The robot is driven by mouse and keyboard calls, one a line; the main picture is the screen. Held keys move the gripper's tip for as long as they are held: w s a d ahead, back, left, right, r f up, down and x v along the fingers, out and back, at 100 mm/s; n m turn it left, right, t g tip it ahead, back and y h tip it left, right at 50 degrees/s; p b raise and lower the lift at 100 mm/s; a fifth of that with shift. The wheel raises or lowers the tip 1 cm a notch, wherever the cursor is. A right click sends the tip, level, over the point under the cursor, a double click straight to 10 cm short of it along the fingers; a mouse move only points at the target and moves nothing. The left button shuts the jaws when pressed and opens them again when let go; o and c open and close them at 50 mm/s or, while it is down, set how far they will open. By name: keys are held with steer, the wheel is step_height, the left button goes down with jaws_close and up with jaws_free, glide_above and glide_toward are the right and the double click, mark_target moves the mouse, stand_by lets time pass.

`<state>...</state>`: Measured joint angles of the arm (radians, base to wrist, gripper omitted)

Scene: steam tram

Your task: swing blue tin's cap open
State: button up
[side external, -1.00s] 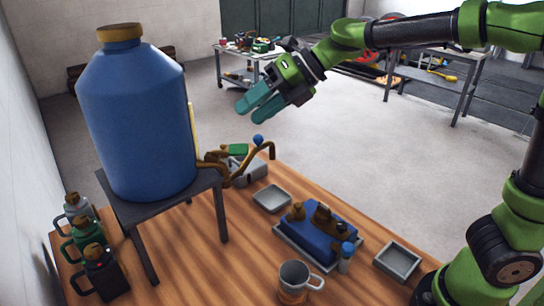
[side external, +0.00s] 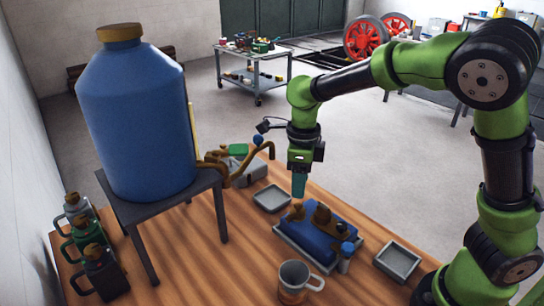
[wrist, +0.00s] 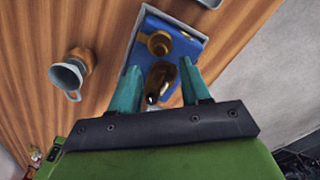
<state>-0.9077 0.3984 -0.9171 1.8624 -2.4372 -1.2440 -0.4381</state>
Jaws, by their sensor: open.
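A blue box-like body, which looks like the blue tin (side external: 312,243), sits in a shallow grey tray (side external: 297,255) on the wooden table. It carries a small brass knob-like cap (side external: 297,212) and a larger dark brown and brass fitting (side external: 323,216). In the wrist view the blue tin (wrist: 147,33) shows with the round brass cap (wrist: 160,43) and the brown fitting (wrist: 161,77). My gripper (side external: 299,195) points down just above the tin's cap end. Its teal fingers (wrist: 160,66) are apart and empty, with the fitting showing between them.
A mug (side external: 294,284) stands in front of the tray. A small blue-capped bottle (side external: 346,258) stands beside the tin. Empty grey trays (side external: 272,199) (side external: 398,263) lie either side. A big blue tank (side external: 140,125) stands on a stand at left, with bent brass pipes (side external: 258,160) beside it.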

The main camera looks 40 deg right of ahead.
mark_target(298, 204)
step_height(298, 204, down, 6)
steer(key=shift+f, duration=0.15)
steer(key=shift+c, duration=0.2)
jaws_close()
